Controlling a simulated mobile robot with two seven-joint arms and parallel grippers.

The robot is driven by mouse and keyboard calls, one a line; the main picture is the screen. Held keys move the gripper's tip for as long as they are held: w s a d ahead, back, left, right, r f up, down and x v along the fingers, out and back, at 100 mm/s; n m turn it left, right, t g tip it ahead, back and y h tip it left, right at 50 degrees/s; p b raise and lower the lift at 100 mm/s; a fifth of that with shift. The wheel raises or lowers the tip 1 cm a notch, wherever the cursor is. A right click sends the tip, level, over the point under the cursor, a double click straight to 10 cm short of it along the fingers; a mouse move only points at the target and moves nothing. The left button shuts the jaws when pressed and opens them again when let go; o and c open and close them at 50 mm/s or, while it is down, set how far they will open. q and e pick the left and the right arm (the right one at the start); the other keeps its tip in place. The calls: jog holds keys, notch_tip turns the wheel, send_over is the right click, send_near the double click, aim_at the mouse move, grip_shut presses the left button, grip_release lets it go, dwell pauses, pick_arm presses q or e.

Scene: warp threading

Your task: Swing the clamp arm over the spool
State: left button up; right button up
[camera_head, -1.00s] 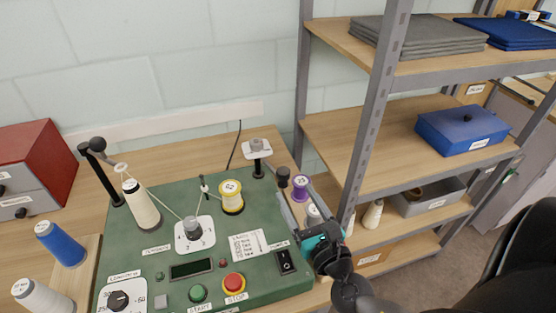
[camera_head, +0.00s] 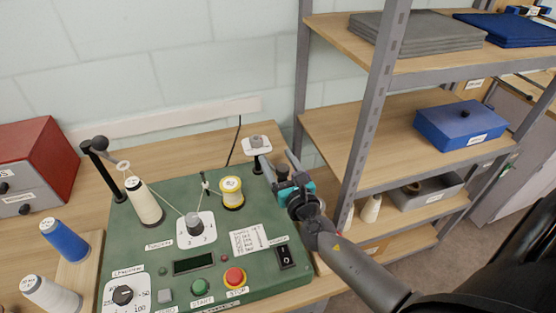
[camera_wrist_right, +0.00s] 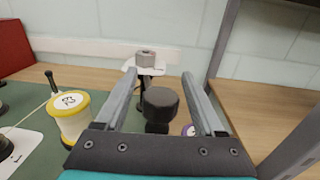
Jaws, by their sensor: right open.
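My right gripper (camera_head: 279,161) is open over the right back part of the green panel (camera_head: 258,218). In the right wrist view its two fingers (camera_wrist_right: 160,74) stand on either side of a dark round knob (camera_wrist_right: 160,103), which looks like the clamp arm's handle. The knob also shows in the head view (camera_head: 283,171). Whether the fingers touch it cannot be told. A yellow-ended spool (camera_head: 232,193) stands upright left of the gripper; it also shows in the wrist view (camera_wrist_right: 70,113). My left gripper is not in view.
A white-topped post (camera_head: 257,143) stands just beyond the fingertips. A cream cone (camera_head: 144,203) and a black thread-guide post (camera_head: 100,160) are at the left. The metal shelf upright (camera_head: 367,130) is close to my right arm. A START/STOP button pair (camera_head: 234,277) is in front.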

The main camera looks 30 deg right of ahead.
grip_shut()
dwell(0.6)
dwell(0.8)
